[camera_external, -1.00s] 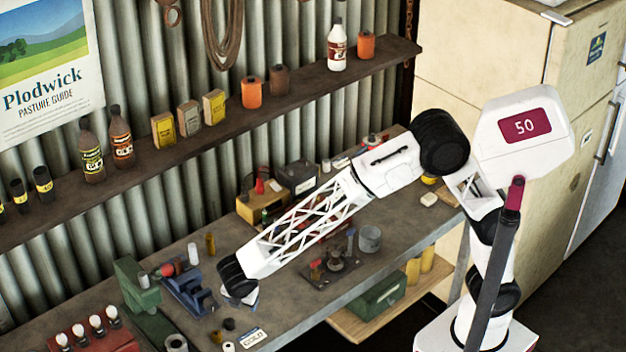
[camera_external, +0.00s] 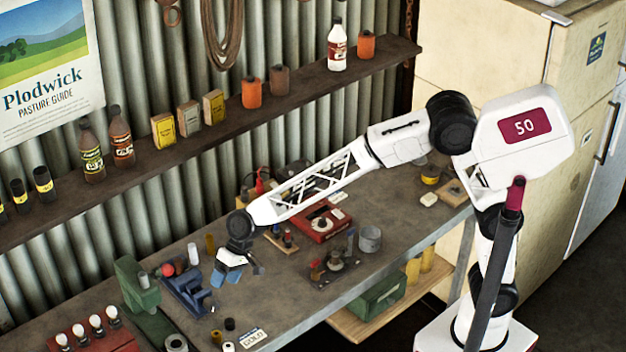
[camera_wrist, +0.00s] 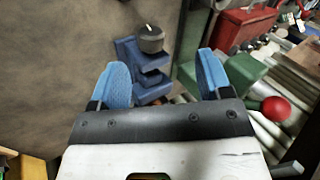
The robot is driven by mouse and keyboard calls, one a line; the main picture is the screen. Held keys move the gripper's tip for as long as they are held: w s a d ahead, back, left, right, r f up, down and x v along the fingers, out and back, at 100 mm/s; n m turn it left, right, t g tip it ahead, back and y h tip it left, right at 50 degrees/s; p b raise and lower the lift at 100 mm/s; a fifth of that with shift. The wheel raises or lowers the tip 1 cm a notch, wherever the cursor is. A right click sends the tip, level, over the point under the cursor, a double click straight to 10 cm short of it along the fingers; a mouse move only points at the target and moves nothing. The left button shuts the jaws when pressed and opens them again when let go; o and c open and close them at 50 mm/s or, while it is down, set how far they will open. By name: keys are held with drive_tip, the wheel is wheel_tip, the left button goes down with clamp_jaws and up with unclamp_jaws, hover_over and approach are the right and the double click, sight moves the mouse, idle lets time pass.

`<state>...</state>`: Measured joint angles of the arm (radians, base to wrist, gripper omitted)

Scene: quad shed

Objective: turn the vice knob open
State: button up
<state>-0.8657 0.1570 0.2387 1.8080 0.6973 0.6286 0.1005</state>
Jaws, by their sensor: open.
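The blue vice (camera_external: 186,292) sits on the bench, to the left of my gripper (camera_external: 238,276) in the external view. In the wrist view the blue vice (camera_wrist: 146,84) lies beyond and between my two blue fingers. A round dark grey knob (camera_wrist: 151,39) with a white mark on top stands at its far end, slightly left of the middle of the gap.
A green machine (camera_external: 136,287) stands just left of the vice. A red ball (camera_wrist: 276,108) shows right of my fingers in the wrist view. A red box of bulbs (camera_external: 92,336) is at the bench's left end. Small cylinders stand near the front edge.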

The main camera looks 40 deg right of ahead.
drive_tip(key=w+r+m+y, duration=0.1)
drive_tip(key=w+m, duration=0.1)
drive_tip(key=m, duration=0.1)
approach(215, 300)
drive_tip(key=shift+x, duration=1.75)
drive_tip(key=shift+s+a, duration=0.1)
drive_tip(key=shift+s, duration=0.05)
drive_tip(key=shift+x, duration=3.85)
drive_tip(key=c, duration=0.9)
